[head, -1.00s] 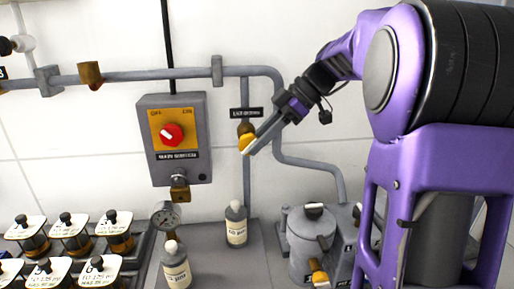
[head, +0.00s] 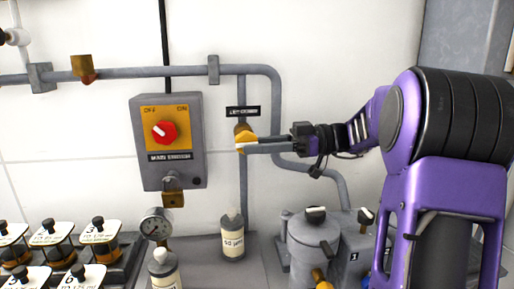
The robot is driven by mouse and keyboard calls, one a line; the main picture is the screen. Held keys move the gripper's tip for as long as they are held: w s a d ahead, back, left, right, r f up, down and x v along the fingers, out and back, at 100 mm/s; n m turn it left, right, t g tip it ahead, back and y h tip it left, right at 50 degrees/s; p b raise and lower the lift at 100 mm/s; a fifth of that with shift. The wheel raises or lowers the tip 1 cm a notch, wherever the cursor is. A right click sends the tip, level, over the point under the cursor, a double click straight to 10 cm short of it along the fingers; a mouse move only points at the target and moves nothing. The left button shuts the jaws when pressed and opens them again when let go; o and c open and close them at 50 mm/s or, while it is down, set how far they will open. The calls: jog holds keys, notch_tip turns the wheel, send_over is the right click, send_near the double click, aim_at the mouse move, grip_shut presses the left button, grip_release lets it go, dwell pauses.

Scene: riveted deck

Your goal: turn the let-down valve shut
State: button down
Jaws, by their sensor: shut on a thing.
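The let-down valve is a small brass body with a yellow handle (head: 243,137) on a thin vertical grey pipe, right of the switch box. A black label (head: 242,112) sits just above it; its print is too blurred to read surely. My gripper (head: 243,146) reaches in from the right, its fingers nearly level, and is shut on the yellow handle. The fingers hide part of the handle, so its exact angle is hard to tell.
A grey main switch box (head: 170,175) with a red knob (head: 164,131) and a padlock (head: 173,190) hangs left of the valve. Below stand a bottle (head: 232,238), a gauge (head: 156,224), a grey pot (head: 312,245) and several labelled jars (head: 99,233).

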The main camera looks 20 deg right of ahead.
jog(key=shift+y, duration=0.3)
jog(key=c, duration=0.6)
grip_release()
jog(key=shift+d, duration=0.1)
jog(key=s+d+p, duration=0.2)
jog(key=d, duration=1.5)
jog(key=shift+f, duration=0.2)
